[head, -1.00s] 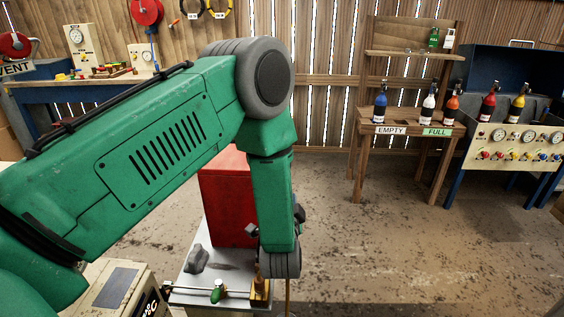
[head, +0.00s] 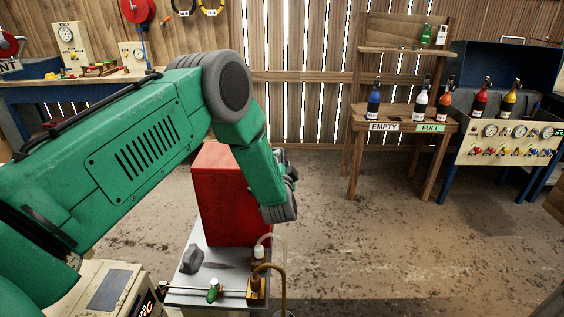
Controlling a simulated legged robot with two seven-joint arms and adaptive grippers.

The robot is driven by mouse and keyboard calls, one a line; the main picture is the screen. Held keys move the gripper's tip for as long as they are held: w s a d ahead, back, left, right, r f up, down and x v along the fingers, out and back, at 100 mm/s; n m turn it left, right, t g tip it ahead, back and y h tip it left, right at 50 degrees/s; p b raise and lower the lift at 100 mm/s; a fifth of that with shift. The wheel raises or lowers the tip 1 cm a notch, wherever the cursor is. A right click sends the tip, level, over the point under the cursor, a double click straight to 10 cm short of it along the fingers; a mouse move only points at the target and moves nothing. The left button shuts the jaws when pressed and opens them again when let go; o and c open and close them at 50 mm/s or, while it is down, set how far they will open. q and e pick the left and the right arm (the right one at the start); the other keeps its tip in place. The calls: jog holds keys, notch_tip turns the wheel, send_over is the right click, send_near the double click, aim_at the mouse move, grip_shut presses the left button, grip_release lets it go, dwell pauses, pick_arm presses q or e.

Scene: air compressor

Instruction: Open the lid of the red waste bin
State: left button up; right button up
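A tall red box-shaped body (head: 222,205), the only thing here that matches the red waste bin, stands upright at the far end of a grey bench top. My green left arm crosses in front and hides part of its top and right side. I cannot make out a lid edge or whether it is open. My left gripper (head: 286,163) is mostly hidden behind my wrist, just right of the red body's upper part. Only dark bits of it show, so its opening and any contact cannot be told. My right gripper is out of view.
A wooden stand (head: 398,140) with bottles is at the right. The floor between is clear.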

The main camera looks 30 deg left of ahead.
pick_arm(q)
jog(key=shift+d+r, duration=0.2)
jog(key=shift+d, duration=0.3)
jog(key=shift+c, duration=0.3)
jog(key=shift+d, duration=0.1)
grip_shut()
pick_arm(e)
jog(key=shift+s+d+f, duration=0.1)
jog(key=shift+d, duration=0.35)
